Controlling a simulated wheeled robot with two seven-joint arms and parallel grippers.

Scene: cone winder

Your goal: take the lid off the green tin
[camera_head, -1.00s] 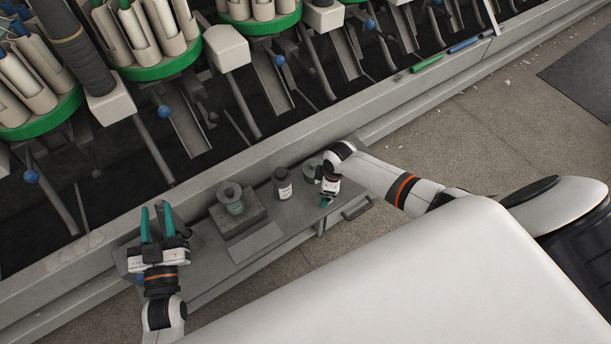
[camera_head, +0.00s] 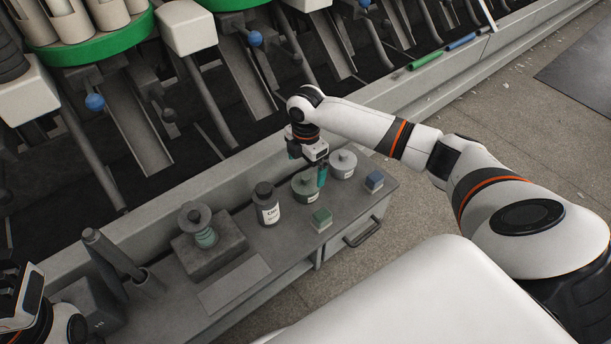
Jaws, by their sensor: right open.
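The green tin (camera_head: 304,190) is a squat grey-green pot with a round knobbed lid (camera_head: 304,179), and it stands on the grey bench top. The lid is on the tin. My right gripper (camera_head: 307,167) points down just above it, with its teal fingers apart and nothing held between them. One finger shows in front of the tin's right side; whether it touches the lid I cannot tell. Part of my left gripper (camera_head: 20,300) shows at the lower left edge, and its fingers are not visible.
Close right of the green tin stands a pale grey tin (camera_head: 343,164). A green block (camera_head: 321,220), a blue block (camera_head: 374,182) and a dark-capped bottle (camera_head: 268,210) stand around it. A spool (camera_head: 197,220) sits on a grey block at left. The winder runs behind.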

